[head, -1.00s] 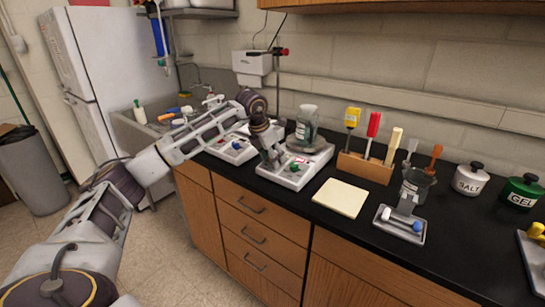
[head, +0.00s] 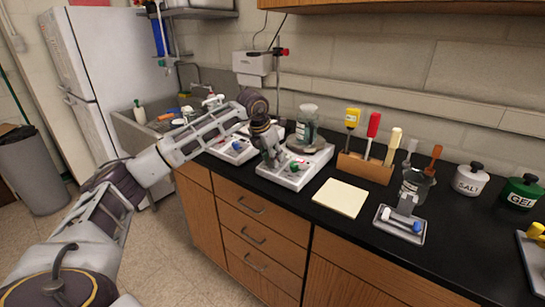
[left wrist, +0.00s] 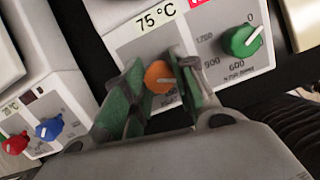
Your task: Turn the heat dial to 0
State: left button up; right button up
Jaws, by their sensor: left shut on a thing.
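The orange heat dial (left wrist: 158,77) sits on the front panel of a white hot plate (head: 318,162), under a label reading 75 °C (left wrist: 155,18). My left gripper (left wrist: 160,82) has its green-padded fingers on either side of the dial and is shut on it. The dial's scale is mostly hidden by the fingers. In the head view my left gripper (head: 272,160) reaches down to the plate's front left and hides the dial. My right gripper is not in view.
A green knob (left wrist: 242,40) with an rpm scale is close beside the dial. A second hot plate (head: 233,149) with red and blue knobs stands to the left. A glass jar (head: 306,125) stands on the plate. A pale pad (head: 341,197) lies in front right.

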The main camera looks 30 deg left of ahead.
pick_arm(q)
jog(key=shift+r+n, duration=0.1)
jog(key=shift+n, duration=0.5)
jog(key=n+y, duration=0.1)
jog(key=n, duration=0.2)
jog(key=shift+d+n+p, duration=0.1)
jog(key=shift+n+p, duration=0.2)
jog(key=n, duration=0.5)
jog(key=shift+w+y+p, duration=0.1)
jog(key=shift+y+p, duration=0.2)
jog(key=shift+y, duration=0.1)
jog(key=shift+n+g, duration=0.3)
jog(key=shift+n, duration=0.3)
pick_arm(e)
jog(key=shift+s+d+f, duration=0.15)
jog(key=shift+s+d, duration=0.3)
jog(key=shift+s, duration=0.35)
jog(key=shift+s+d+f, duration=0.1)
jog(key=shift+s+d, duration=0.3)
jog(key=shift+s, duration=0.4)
